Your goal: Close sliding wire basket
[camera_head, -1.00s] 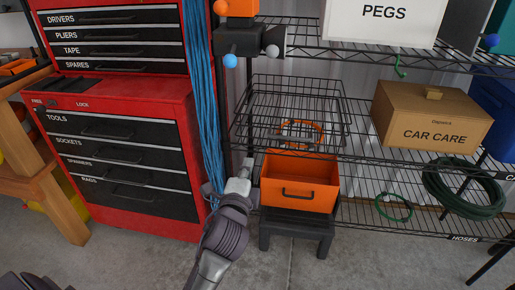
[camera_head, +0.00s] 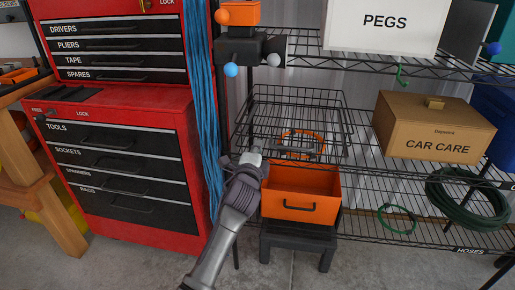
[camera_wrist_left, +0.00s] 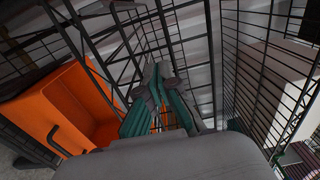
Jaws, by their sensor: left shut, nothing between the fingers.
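The black sliding wire basket (camera_head: 335,112) sits on the wire rack, above the orange bin. My right gripper is not in view.
An orange bin (camera_head: 300,205) on a dark stool stands just below my left gripper. A red tool cabinet (camera_head: 205,200) and hanging blue cables (camera_head: 200,110) are at left. A CAR CARE box (camera_head: 430,140) and green hoses are at right. Open concrete floor lies in front.

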